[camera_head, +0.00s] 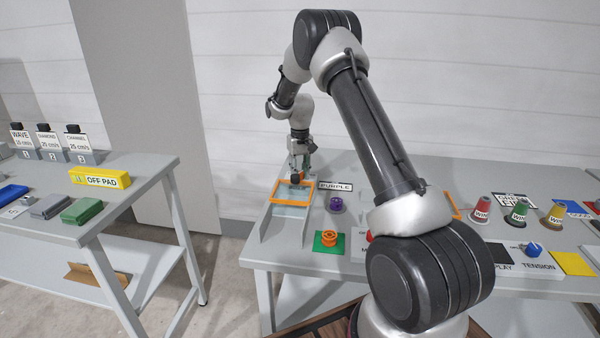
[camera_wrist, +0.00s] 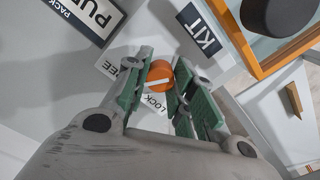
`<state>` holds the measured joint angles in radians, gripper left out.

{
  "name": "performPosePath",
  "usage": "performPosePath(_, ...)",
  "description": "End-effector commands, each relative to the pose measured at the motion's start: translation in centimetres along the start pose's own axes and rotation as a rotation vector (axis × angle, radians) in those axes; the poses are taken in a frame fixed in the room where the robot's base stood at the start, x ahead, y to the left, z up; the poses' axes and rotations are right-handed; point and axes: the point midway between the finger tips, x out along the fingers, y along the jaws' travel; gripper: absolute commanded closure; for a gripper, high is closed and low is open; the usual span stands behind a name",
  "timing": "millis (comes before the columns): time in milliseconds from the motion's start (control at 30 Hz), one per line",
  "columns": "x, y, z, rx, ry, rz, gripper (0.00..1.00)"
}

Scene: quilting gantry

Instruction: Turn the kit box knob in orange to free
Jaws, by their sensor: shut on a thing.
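The orange knob (camera_wrist: 163,74) sits between the two green-padded fingers of my gripper (camera_wrist: 162,88) in the wrist view. My gripper is shut on it, with a finger on each side. A white line crosses the knob face, roughly level in the picture. A label ending in "EE" (camera_wrist: 128,64), partly hidden by the left finger, lies to the upper left, and a "LOCK" label (camera_wrist: 154,103) lies just below. A "KIT" label (camera_wrist: 200,30) is above right. In the head view my gripper (camera_head: 299,170) points down at the far end of the orange-framed kit box (camera_head: 291,202).
A "PURPLE" sign (camera_head: 336,186) and a purple spool (camera_head: 336,204) stand right of the box. An orange round piece (camera_head: 329,238) sits on a green pad (camera_head: 329,248) nearer the front. Cones and a tension knob (camera_head: 533,249) are on the table's right.

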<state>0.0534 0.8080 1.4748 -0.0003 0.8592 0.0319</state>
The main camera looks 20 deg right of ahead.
Motion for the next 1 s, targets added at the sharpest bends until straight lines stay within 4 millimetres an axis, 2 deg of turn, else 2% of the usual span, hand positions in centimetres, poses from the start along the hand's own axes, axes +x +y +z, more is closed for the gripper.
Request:
performPosePath(233, -0.1, 0.0, -0.1, 0.000, 0.002, 0.000, 0.99)
performPosePath(267, -0.1, 0.0, -0.1, 0.000, 0.002, 0.000, 0.70)
performPosePath(367, -0.1, 0.0, -0.1, 0.000, 0.002, 0.000, 0.53)
performPosePath(733, -0.5, 0.0, -0.1, -0.001, 0.002, 0.000, 0.53)
performPosePath(867, -2.2, 0.0, -0.1, -0.001, 0.004, 0.000, 0.53)
performPosePath(1000, -5.5, 0.0, -0.1, -0.001, 0.006, 0.000, 0.53)
